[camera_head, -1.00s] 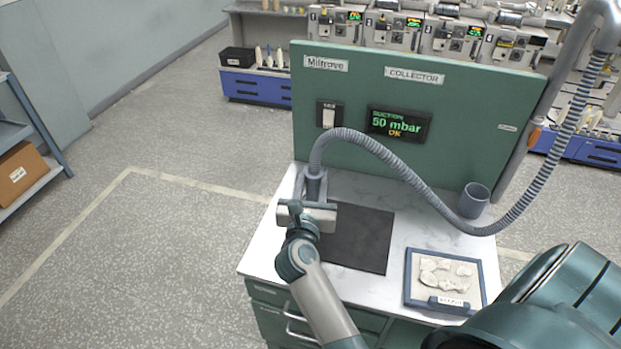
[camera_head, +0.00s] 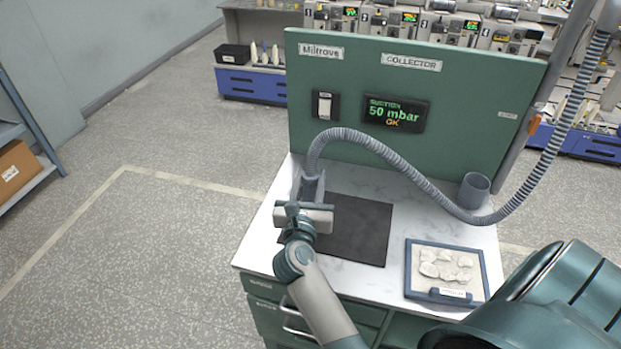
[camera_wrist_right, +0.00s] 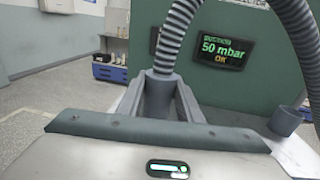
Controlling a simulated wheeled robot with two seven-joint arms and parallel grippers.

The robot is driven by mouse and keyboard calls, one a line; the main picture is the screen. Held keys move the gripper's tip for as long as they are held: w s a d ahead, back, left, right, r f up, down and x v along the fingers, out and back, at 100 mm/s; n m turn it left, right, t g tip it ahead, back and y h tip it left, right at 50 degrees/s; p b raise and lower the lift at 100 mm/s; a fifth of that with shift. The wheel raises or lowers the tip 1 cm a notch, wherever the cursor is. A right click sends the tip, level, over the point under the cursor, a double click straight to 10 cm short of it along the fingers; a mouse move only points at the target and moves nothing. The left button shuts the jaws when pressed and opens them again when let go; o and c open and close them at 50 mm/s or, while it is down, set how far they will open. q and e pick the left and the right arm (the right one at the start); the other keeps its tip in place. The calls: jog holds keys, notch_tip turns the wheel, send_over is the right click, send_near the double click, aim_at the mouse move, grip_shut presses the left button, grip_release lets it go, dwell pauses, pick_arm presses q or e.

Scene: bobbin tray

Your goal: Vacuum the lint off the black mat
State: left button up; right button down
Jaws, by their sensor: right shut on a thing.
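The black mat (camera_head: 352,232) lies flat on the white worktop; no lint can be made out on it at this size. A ribbed grey suction hose (camera_head: 400,168) arches over the worktop from the right and ends in a grey nozzle (camera_head: 312,186) at the mat's left end. My right gripper (camera_head: 308,205) is shut on the nozzle there. In the right wrist view the nozzle (camera_wrist_right: 160,88) stands between the two fingers with the hose rising from it. The nozzle's lower end is hidden by my gripper. My left gripper is not in view.
A grey cup-like holder (camera_head: 474,191) stands at the back right of the worktop. A blue-framed tray (camera_head: 408,270) with pale lint-like pieces lies front right. A green panel (camera_head: 450,112) with a switch and a display reading "50 mbar OK" closes the back.

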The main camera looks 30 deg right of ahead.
jog(key=shift+f, duration=0.45)
dwell(1.1)
notch_tip(320, 180, up, 6)
jog(key=p, duration=0.5)
dwell(0.7)
